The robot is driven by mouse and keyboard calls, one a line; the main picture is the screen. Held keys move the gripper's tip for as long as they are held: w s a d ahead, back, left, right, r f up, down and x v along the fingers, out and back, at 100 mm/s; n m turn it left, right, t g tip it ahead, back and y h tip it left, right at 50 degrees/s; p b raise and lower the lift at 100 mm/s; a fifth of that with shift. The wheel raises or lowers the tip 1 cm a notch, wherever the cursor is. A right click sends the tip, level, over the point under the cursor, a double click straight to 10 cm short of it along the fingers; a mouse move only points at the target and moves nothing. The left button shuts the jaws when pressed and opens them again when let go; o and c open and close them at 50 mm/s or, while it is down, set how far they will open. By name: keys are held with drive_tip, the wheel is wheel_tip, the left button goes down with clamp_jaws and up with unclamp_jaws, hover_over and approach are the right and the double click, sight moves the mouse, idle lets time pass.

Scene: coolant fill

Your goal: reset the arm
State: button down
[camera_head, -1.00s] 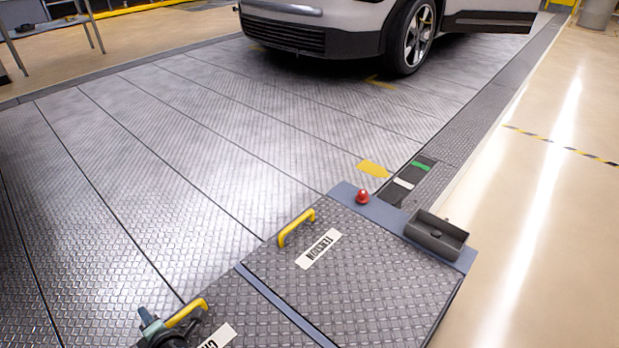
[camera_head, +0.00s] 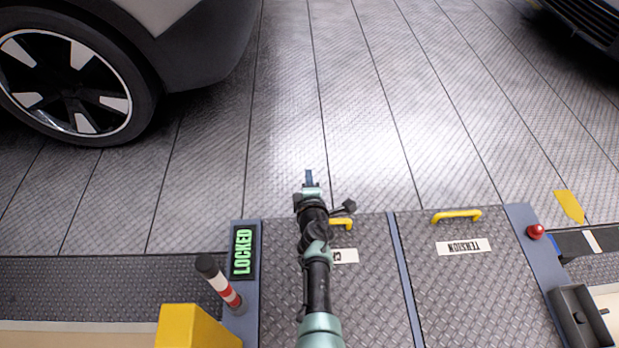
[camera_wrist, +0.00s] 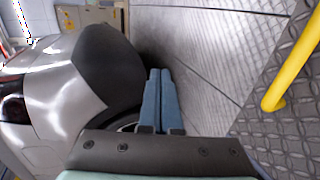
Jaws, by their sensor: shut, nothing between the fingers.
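My arm reaches forward over the left hatch plate in the head view, and my gripper (camera_head: 309,178) is at its far end, above the floor just past the hatch edge. In the wrist view my gripper (camera_wrist: 160,98) shows two blue fingers side by side, shut with nothing between them. The arm covers part of the left hatch plate (camera_head: 281,300), its label and its yellow handle (camera_head: 341,222). The handle also shows in the wrist view (camera_wrist: 291,75), to the right and apart from the fingers.
A hatch plate labelled TENSION (camera_head: 477,290) lies to the right, with a yellow handle (camera_head: 457,215). A green LOCKED sign (camera_head: 242,252), a red-white lever (camera_head: 219,284) and a yellow box (camera_head: 195,327) stand left. A red button (camera_head: 536,231) and grey tray (camera_head: 581,318) are right. A car wheel (camera_head: 75,75) is upper left.

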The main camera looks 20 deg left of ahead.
drive_tip(key=shift+r, duration=0.5)
